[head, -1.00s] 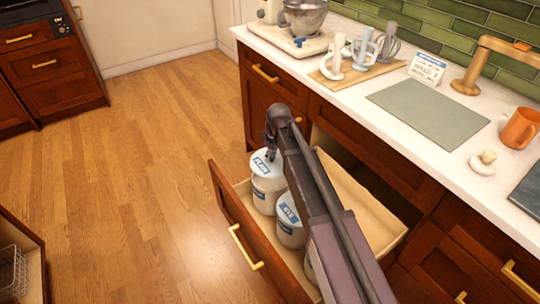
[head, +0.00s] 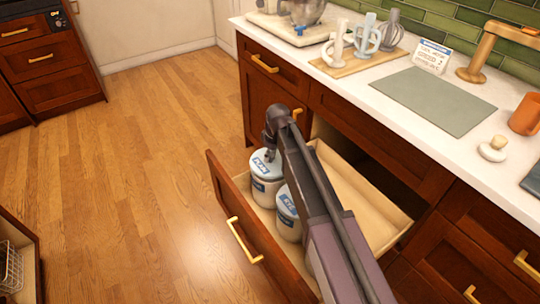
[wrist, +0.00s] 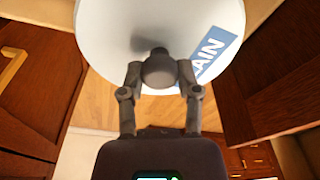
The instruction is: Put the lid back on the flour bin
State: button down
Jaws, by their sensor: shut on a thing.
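My gripper (head: 270,154) points down over the open drawer, shut on a round white lid (head: 260,163) with a blue label. In the wrist view the jaws (wrist: 158,72) close at the middle of the lid (wrist: 112,38); its label is cut off and ends in "AIN".
A second labelled bin (head: 289,221) stands close beside it, partly behind my arm. The wooden drawer (head: 228,208) is pulled out, with bare floor in its right part.

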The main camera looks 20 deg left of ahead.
jog(key=shift+f+b, duration=0.5)
jog(key=shift+f, duration=0.25)
jog(key=shift+f, duration=0.15)
dwell(1.9)
dwell(0.4)
jog(key=shift+c, duration=1.2)
grip_release()
jog(key=shift+o, duration=1.2)
jog(key=shift+r+p, duration=3.35)
jog(key=shift+r, duration=0.15)
